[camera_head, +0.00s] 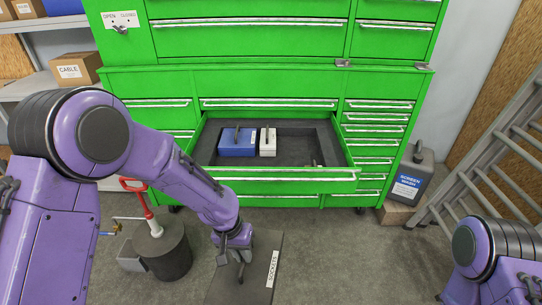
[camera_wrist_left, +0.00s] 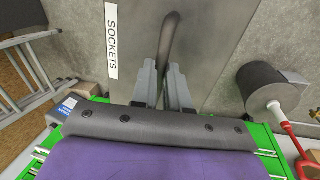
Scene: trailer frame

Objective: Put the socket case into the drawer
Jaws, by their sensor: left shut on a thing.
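The socket case (camera_head: 262,280) is a flat dark grey case with a white "SOCKETS" label. In the head view it is at the bottom middle, in front of the green cabinet; it also fills the top middle of the left wrist view (camera_wrist_left: 220,50). My left gripper (camera_head: 240,272) is shut on its handle (camera_wrist_left: 171,38), with the fingers (camera_wrist_left: 164,85) on either side of it. The open drawer (camera_head: 300,186) is beyond the case and holds a blue box (camera_head: 238,142) and a white box (camera_head: 268,142) at its left. My right gripper is out of view.
The drawer's middle and right floor is mostly bare, with small items near its right front. A ladder (camera_head: 500,150) and a screen wash jug (camera_head: 412,172) are at right.

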